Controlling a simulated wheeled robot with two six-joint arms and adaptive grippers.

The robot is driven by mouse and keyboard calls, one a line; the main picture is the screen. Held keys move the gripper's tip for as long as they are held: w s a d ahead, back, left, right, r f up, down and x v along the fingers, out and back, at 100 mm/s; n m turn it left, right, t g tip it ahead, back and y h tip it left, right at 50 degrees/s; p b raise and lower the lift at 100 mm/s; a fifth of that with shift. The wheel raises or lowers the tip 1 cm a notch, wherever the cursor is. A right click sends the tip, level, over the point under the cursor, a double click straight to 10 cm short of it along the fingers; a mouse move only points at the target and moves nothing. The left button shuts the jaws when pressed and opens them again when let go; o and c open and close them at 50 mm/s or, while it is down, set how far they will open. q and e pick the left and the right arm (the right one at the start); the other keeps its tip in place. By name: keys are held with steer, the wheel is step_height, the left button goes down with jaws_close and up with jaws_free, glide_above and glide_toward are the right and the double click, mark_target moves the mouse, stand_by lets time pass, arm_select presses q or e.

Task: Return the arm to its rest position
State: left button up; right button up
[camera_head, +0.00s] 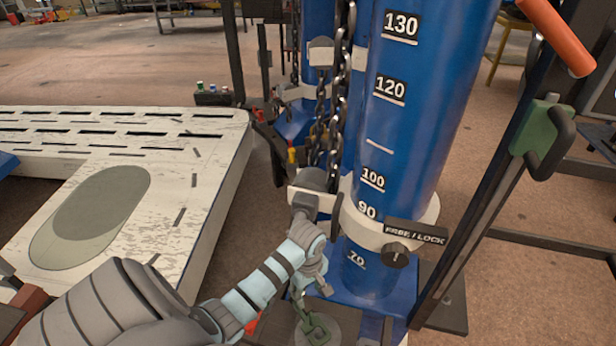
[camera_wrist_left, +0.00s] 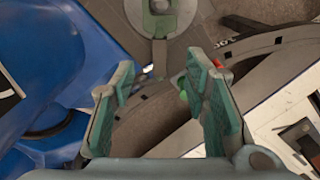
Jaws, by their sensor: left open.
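My left arm (camera_head: 262,285) comes in from the lower left in the head view and reaches to the foot of a blue column. Its wrist bends down there, and the fingers are hard to make out. In the left wrist view my left gripper (camera_wrist_left: 162,72) has its two green-grey fingers spread apart, with nothing held between them. A round grey-green fitting (camera_wrist_left: 160,16) lies beyond the fingertips. My right gripper shows in neither view.
The blue column (camera_head: 410,120) with height numbers stands close beside my left wrist. Hanging chains (camera_head: 340,90), a FREE/LOCK knob (camera_head: 396,255) and a dark slanted post (camera_head: 490,215) are nearby. A white slotted platform (camera_head: 185,190) lies left, with brown floor (camera_head: 150,75) behind.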

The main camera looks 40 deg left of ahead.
arm_select(q)
steer(key=shift+r, duration=0.5)
